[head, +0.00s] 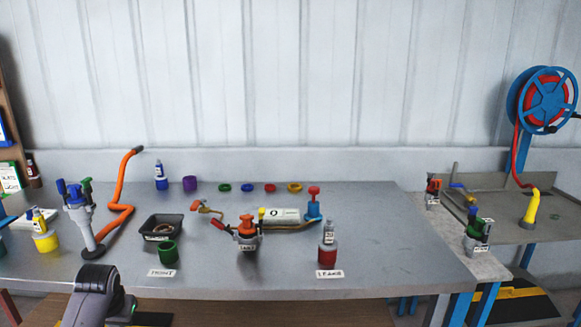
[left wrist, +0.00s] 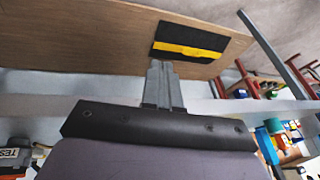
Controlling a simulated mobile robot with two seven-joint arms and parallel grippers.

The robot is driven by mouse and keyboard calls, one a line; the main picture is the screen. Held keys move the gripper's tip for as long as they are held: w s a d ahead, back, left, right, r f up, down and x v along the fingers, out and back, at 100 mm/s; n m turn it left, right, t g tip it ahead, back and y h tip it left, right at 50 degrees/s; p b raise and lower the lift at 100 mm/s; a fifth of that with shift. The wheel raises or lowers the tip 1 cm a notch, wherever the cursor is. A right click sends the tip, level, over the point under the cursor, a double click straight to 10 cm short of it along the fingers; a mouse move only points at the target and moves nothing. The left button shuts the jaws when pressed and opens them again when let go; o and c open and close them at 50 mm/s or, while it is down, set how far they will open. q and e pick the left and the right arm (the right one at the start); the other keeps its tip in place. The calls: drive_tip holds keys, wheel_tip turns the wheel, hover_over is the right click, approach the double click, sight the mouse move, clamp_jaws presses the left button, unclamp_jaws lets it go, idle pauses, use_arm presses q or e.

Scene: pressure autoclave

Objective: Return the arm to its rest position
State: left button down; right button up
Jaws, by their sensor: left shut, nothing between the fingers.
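My left gripper (left wrist: 160,72) shows in the left wrist view with its two grey fingers pressed together and nothing between them. It points away from the work table, toward a wooden board with a black and yellow patch. In the head view a grey and black part of my left arm (head: 92,296) rises at the lower left, in front of the table's front edge. The left fingers cannot be made out in the head view. My right arm and gripper are in neither view.
A blue hose reel (head: 545,98) hangs at right.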

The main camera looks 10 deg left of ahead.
use_arm(q)
drive_tip(key=s+d+f+m+h, duration=0.2)
drive_tip(key=s+d+m+h, duration=0.3)
drive_tip(key=s+d, duration=1.95)
drive_tip(key=w+d+f+m+t, duration=0.1)
drive_tip(key=w+d+f+t, duration=0.3)
drive_tip(key=f, duration=0.5)
drive_tip(key=shift+w+t+h, duration=0.3)
drive_tip(key=shift+w+t, duration=0.8)
drive_tip(key=shift+t, duration=0.7)
drive_tip(key=shift+f, duration=0.1)
